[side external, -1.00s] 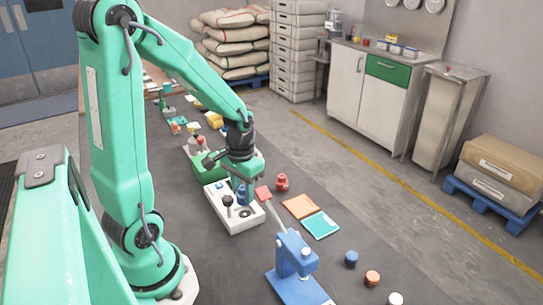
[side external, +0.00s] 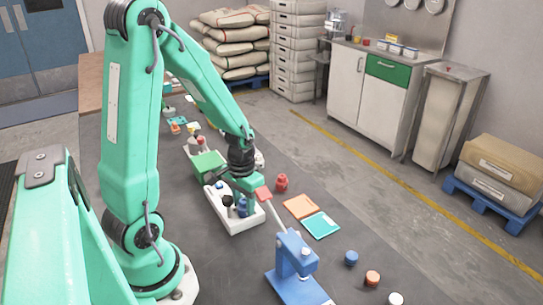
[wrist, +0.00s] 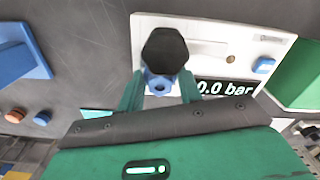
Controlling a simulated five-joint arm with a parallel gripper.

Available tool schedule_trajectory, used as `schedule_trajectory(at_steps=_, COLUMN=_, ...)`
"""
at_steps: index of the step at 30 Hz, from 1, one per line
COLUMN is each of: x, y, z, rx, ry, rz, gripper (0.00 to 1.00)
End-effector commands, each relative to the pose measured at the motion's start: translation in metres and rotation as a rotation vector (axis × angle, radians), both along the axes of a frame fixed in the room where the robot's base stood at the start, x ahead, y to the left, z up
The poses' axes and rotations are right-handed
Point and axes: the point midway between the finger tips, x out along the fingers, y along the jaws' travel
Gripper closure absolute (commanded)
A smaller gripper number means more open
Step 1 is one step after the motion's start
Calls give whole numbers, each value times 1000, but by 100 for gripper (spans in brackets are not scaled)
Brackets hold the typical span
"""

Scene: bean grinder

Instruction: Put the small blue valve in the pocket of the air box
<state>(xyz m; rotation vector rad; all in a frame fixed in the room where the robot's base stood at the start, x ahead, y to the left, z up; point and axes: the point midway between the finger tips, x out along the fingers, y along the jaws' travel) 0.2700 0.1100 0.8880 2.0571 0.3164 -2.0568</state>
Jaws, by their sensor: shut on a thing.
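The small blue valve (wrist: 158,84) is between the two fingers of my gripper (wrist: 160,92), which is shut on it. In the side external view the blue valve (side external: 242,206) is below my gripper (side external: 242,192), over the near part of the white air box (side external: 236,225). In the wrist view the air box (wrist: 205,80) shows a "0.0 bar" readout. A black knob (wrist: 164,50) stands close beside the valve and partly covers it. The pocket cannot be made out, and I cannot tell whether the valve touches the box.
A blue press (side external: 291,262) with a red-ended lever (side external: 263,194) stands close to the box. A green box (side external: 208,165) is behind it. A red piece (side external: 281,183), orange and teal pads (side external: 320,225), and several small caps lie to the right. Another blue piece (wrist: 264,65) sits on the air box.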

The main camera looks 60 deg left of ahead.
Motion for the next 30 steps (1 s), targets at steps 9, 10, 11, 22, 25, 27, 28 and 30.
schedule_trajectory(at_steps=9, x=0, y=0, z=-3, rx=0, ry=0, rz=0, gripper=59)
schedule_trajectory(at_steps=10, x=0, y=0, z=-3, rx=0, ry=0, rz=0, gripper=53)
schedule_trajectory(at_steps=11, x=0, y=0, z=-3, rx=0, ry=0, rz=0, gripper=47)
schedule_trajectory(at_steps=22, x=0, y=0, z=-2, rx=0, ry=0, rz=0, gripper=43)
schedule_trajectory(at_steps=25, x=0, y=0, z=0, rx=0, ry=-1, rz=0, gripper=43)
schedule_trajectory(at_steps=27, x=0, y=0, z=2, rx=0, ry=-1, rz=0, gripper=43)
schedule_trajectory(at_steps=28, x=0, y=0, z=4, rx=0, ry=-1, rz=0, gripper=43)
schedule_trajectory(at_steps=30, x=1, y=0, z=9, rx=1, ry=-3, rz=0, gripper=43)
